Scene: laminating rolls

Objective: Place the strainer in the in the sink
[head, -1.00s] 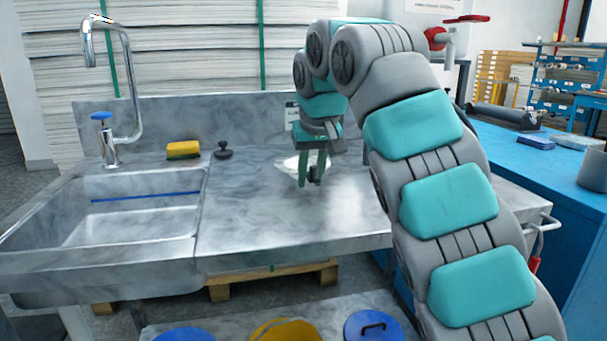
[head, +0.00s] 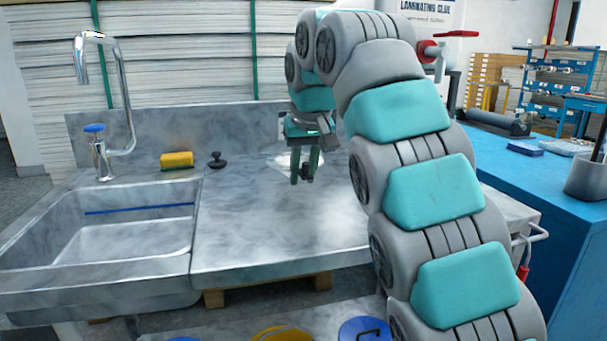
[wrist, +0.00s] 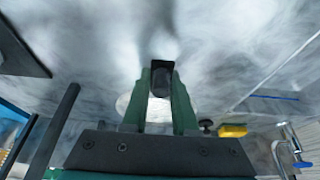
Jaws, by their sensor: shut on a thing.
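My gripper (head: 306,178) points down over the steel counter, right of the sink (head: 130,228). Its green fingers are closed on a small dark thing (wrist: 162,77), which shows between the fingertips in the wrist view. It is probably the strainer, but its shape is mostly hidden by the fingers. I cannot tell whether it touches the counter. A pale round thing (wrist: 133,103) lies behind the fingers and is partly covered; it also shows in the head view (head: 287,160). The sink basin is open, with a blue line along its inside wall.
A yellow sponge (head: 176,160) and a black knobbed thing (head: 217,160) sit at the counter's back, between sink and gripper. A tall chrome faucet (head: 130,110) rises behind the sink. The counter's front middle (head: 250,240) is clear. A blue workbench (head: 535,200) stands at the right.

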